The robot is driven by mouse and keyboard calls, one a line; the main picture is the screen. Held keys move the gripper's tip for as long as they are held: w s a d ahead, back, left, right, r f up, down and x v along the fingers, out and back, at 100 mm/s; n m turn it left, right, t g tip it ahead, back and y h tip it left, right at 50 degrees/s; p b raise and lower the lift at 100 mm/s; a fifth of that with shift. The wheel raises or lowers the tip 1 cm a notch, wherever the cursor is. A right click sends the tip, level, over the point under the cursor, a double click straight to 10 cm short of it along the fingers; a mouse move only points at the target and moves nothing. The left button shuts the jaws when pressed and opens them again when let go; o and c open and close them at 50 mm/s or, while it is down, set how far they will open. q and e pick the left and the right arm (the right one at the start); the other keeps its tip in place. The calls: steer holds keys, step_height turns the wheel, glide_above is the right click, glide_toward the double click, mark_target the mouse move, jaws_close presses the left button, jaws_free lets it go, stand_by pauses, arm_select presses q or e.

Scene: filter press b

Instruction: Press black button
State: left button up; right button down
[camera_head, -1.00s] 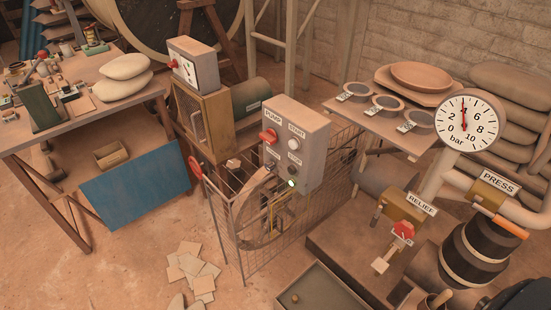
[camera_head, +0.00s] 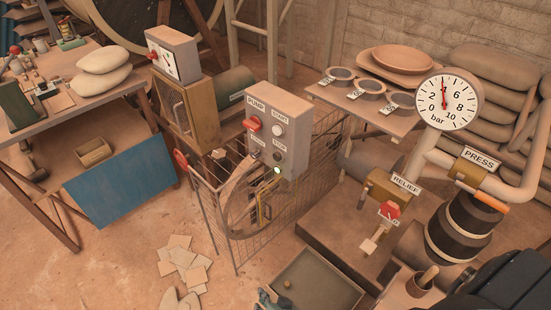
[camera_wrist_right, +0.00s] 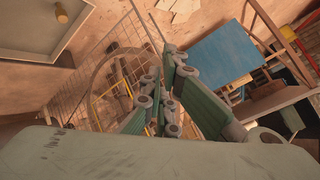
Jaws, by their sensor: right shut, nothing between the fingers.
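The grey control box (camera_head: 279,130) stands on the wire guard in the middle of the head view. In the right wrist view my gripper (camera_wrist_right: 162,75) is shut and empty. I cannot make out the button there. My left gripper is out of view.
A tray (camera_head: 318,284) and a platform with the RELIEF valve (camera_head: 389,211) lie right of my gripper. The wire guard (camera_head: 235,232) encloses a wheel under the box. A gauge (camera_head: 449,100) and PRESS lever (camera_head: 482,197) stand at right.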

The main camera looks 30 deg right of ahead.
steer(key=w+a+r+m+t+h, duration=0.1)
steer(key=w+r+m+t, duration=0.3)
steer(key=w+r, duration=0.5)
steer(key=w+r+m+t+h, duration=0.2)
steer(key=w+r+m, duration=0.35)
steer(key=r, duration=0.55)
steer(key=w+d+r+m+h, duration=0.2)
steer(key=r+m+h, duration=0.1)
steer(key=r+m, duration=0.5)
steer(key=w+d+r+m+h, duration=0.1)
steer(key=w+r+m+h, duration=0.2)
steer(key=r+m, duration=0.5)
step_height(320, 180, up, 3)
steer(key=shift+w+d+f+b, duration=0.15)
steer(key=shift+w+d+b, duration=0.2)
steer(key=shift+d+b, duration=0.1)
